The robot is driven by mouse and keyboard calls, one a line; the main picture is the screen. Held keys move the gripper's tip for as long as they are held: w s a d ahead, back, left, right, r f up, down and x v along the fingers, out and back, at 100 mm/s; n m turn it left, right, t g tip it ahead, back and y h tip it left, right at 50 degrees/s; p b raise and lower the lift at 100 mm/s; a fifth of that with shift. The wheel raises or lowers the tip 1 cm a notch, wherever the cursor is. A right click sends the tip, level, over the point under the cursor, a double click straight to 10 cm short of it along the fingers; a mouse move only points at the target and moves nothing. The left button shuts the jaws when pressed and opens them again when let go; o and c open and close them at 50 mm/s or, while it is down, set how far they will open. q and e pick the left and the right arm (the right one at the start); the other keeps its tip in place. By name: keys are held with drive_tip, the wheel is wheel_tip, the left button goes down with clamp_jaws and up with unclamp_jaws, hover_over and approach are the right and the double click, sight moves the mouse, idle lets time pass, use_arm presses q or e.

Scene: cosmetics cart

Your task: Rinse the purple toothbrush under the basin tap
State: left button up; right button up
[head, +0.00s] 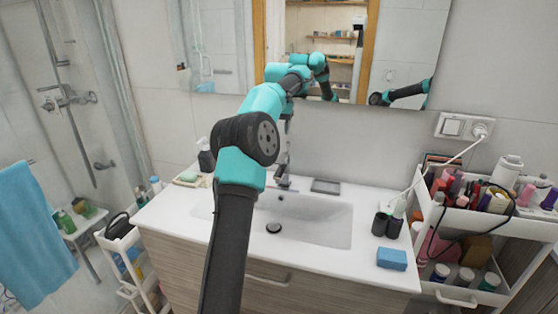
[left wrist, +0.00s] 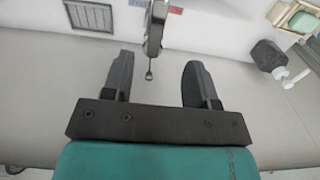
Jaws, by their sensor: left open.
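The chrome basin tap (head: 284,168) stands behind the white basin (head: 325,222), partly covered by my left arm. In the left wrist view the tap (left wrist: 153,35), near its red and blue mark, appears in the gap between the fingertips; I cannot tell whether they touch it. My left gripper (left wrist: 158,70) is open and holds nothing. In the head view its fingers are hidden behind my arm. I cannot make out the purple toothbrush in either view. No running water shows in the basin. My right gripper is not in view.
A soap dispenser (head: 206,155) and soap dish (head: 188,179) stand left of the tap. A mirror (head: 408,50) reflects my arms.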

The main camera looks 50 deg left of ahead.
sight(282, 158)
use_arm(q)
wheel_tip(282, 158, down, 13)
drive_tip(key=shift+r, duration=0.1)
idle(0.4)
clamp_jaws()
idle(0.4)
